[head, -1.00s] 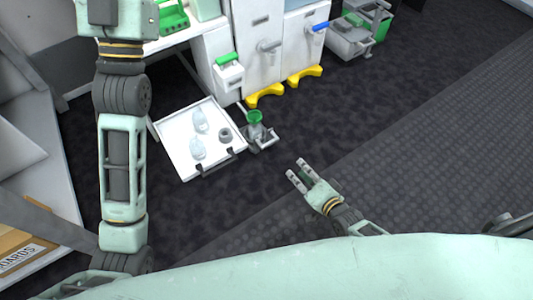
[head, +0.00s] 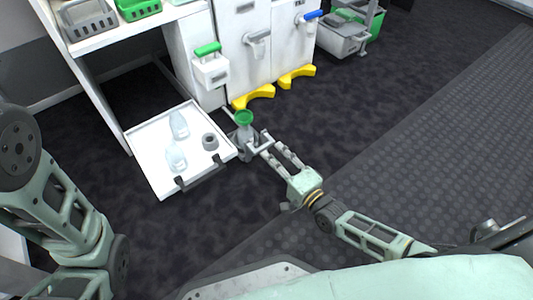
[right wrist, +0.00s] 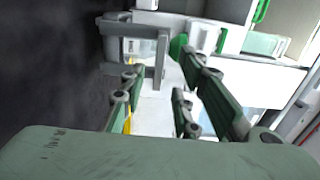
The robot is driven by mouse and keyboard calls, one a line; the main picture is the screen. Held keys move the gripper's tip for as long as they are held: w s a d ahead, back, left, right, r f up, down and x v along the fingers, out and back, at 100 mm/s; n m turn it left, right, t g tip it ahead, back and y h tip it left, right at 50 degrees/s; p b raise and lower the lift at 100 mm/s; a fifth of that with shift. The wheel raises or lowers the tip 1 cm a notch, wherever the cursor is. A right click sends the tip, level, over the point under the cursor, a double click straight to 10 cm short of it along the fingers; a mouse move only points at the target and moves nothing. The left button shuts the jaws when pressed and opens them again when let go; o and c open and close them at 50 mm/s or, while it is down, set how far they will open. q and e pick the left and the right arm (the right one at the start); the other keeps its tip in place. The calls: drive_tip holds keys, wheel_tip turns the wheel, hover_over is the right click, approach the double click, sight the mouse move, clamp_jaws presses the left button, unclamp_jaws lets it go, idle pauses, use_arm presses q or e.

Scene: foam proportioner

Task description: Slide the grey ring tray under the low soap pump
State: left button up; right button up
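The grey ring tray, as I take it, is the small grey piece with a bar handle (head: 264,146) on the floor. It holds an upright clear vessel with a green funnel top (head: 244,118). My right gripper (head: 274,154) is open, its fingertips just at the handle. In the right wrist view the grey handle loop (right wrist: 133,30) stands ahead of the open fingers (right wrist: 158,82); contact cannot be told. The low soap pump, with a green lever (head: 208,49), is on the white cabinet's front, behind and left of the ring tray. My left gripper is out of view.
A white tray (head: 148,157) with dark handles lies left of the ring tray, holding two clear bottles (head: 177,158) and a grey ring (head: 210,142). Yellow curved feet (head: 254,96) jut from the cabinet. Dark floor to the right is clear.

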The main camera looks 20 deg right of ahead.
sight(265, 148)
drive_tip(key=b+x, duration=0.1)
drive_tip(key=x, duration=0.3)
drive_tip(key=shift+w+b, duration=0.1)
drive_tip(key=shift+b, duration=0.2)
drive_tip(key=shift+c, duration=0.5)
clamp_jaws()
drive_tip(key=shift+f, duration=0.1)
